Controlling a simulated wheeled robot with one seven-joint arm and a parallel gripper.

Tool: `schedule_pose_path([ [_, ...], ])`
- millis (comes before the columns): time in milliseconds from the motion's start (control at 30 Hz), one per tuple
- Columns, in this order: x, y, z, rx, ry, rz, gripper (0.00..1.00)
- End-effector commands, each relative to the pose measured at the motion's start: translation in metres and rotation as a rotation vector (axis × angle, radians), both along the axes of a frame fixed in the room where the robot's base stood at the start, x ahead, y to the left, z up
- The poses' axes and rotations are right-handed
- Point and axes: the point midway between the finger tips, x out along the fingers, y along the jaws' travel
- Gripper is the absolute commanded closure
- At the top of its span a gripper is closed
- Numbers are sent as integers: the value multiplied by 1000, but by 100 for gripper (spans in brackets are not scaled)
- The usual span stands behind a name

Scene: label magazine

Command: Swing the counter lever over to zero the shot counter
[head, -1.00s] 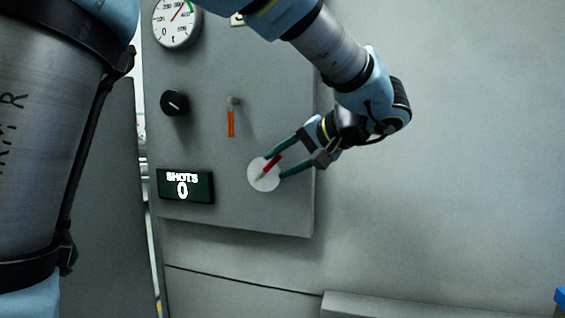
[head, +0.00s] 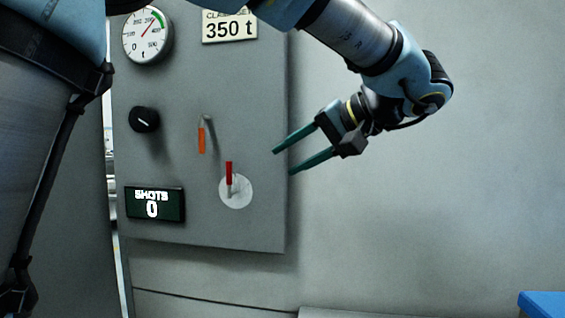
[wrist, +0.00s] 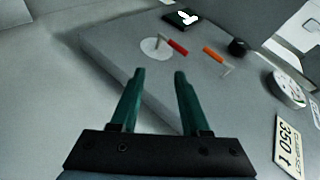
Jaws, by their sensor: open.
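The counter lever (head: 229,173) has a red grip and sits on a round white disc (head: 237,199) low on the grey panel. It stands upright in the head view, and it also shows in the wrist view (wrist: 177,47). The shot counter display (head: 155,204), left of the disc, reads SHOTS 0; it also shows in the wrist view (wrist: 181,18). My gripper (head: 283,161) is open and empty, with its two green fingers right of the lever and apart from it, near the panel's right edge. In the wrist view its fingers (wrist: 159,73) have nothing between them.
An orange-handled lever (head: 202,139) hangs above the disc. A black knob (head: 143,120), a dial gauge (head: 147,35) and a 350 t sign (head: 230,27) are on the same panel (head: 190,230). The wall right of my gripper is clear. A blue object (head: 543,305) is at the lower right.

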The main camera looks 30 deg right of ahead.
Motion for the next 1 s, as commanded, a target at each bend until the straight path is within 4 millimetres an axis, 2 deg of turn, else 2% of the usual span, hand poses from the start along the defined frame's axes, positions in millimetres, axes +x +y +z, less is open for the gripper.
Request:
schedule_pose_path([
  [500, 1, 0, -1, 1, 1, 1, 54],
  [633, 18, 13, -16, 23, 53, 17, 54],
  [767, 58, 52, -61, 62, 209, 57, 54],
  [900, 96, 118, -127, 43, 446, 118, 54],
  [1000, 109, 167, -170, -22, 595, 167, 54],
])
